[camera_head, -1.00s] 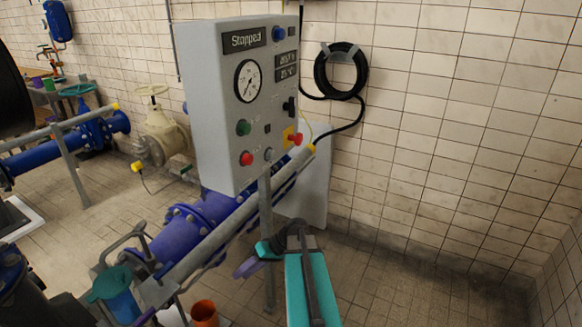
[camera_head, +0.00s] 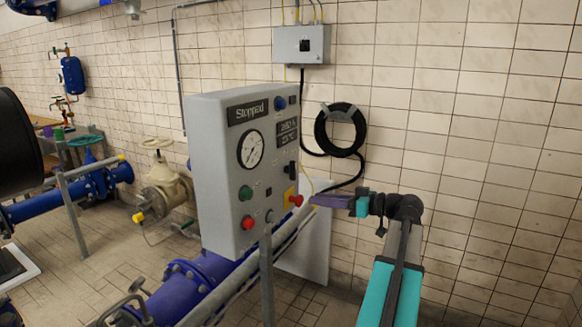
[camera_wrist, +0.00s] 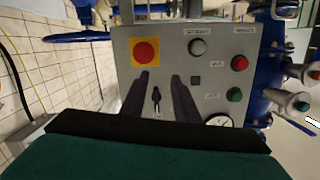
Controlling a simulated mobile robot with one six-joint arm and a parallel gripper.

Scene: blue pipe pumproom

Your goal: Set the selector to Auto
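The grey control panel (camera_head: 222,190) stands on a post, its sign reading "Stopped". A black selector knob (camera_head: 292,172) sits on its right part, above the red emergency stop (camera_head: 296,200) on a yellow plate. In the wrist view the knob (camera_wrist: 156,98) appears between the two dark fingers of my gripper (camera_wrist: 160,76), its handle along the picture's vertical. I cannot read a selector label. My gripper (camera_head: 314,201) is open and empty, in front of the panel at the emergency stop's height in the head view. I cannot tell whether it touches anything.
A green button (camera_head: 246,193), red button (camera_head: 248,223) and pressure gauge (camera_head: 250,150) are also on the panel. Blue pipes (camera_head: 190,290) run below and behind it. A coiled black hose (camera_head: 340,130) and grey box (camera_head: 301,45) hang on the tiled wall.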

